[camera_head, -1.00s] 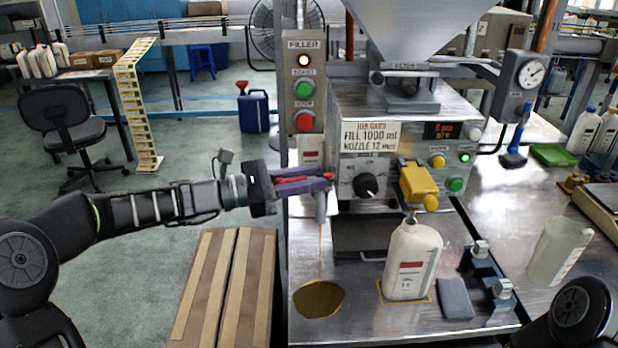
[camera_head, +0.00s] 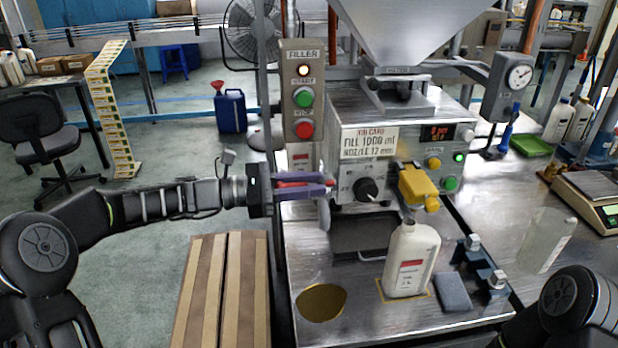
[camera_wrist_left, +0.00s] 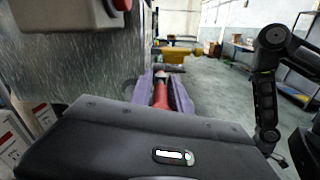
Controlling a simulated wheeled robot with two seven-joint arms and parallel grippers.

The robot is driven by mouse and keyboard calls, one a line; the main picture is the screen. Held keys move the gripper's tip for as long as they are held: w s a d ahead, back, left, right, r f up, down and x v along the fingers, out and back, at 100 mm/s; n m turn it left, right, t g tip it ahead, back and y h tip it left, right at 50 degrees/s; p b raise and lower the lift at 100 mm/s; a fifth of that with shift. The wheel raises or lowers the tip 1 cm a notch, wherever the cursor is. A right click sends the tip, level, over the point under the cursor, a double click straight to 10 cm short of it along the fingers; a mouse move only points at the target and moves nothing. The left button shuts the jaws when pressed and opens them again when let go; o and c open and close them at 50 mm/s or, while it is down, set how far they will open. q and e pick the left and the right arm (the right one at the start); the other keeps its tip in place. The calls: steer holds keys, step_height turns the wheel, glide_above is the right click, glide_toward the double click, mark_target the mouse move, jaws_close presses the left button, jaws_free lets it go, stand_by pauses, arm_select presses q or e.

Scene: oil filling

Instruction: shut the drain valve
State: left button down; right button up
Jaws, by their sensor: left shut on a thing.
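The drain valve's grey spout (camera_head: 323,213) hangs at the left side of the filling machine (camera_head: 400,140). Its red lever (camera_head: 300,184) lies roughly level between the purple fingers of my left gripper (camera_head: 322,187). The gripper is shut on it, with the arm coming in from the left. In the left wrist view the red lever (camera_wrist_left: 160,95) lies between the two purple fingers (camera_wrist_left: 163,82). A brown oil puddle (camera_head: 321,303) lies on the steel top below the spout. No stream shows between spout and puddle. My right gripper is out of view.
A white bottle (camera_head: 411,262) stands in front of the machine, under the yellow nozzle (camera_head: 417,185). The START/STOP box (camera_head: 303,90) stands just above my left gripper. Cardboard boxes (camera_head: 222,290) are below my left arm. A clear container (camera_head: 546,242) stands at right.

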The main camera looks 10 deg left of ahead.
arm_select(q)
steer(key=c, duration=1.4)
jaws_free()
steer(key=shift+s+a, duration=0.1)
steer(key=shift+a, duration=0.35)
steer(key=b+v, duration=0.1)
steer(key=v, duration=0.6)
steer(key=shift+b, duration=0.4)
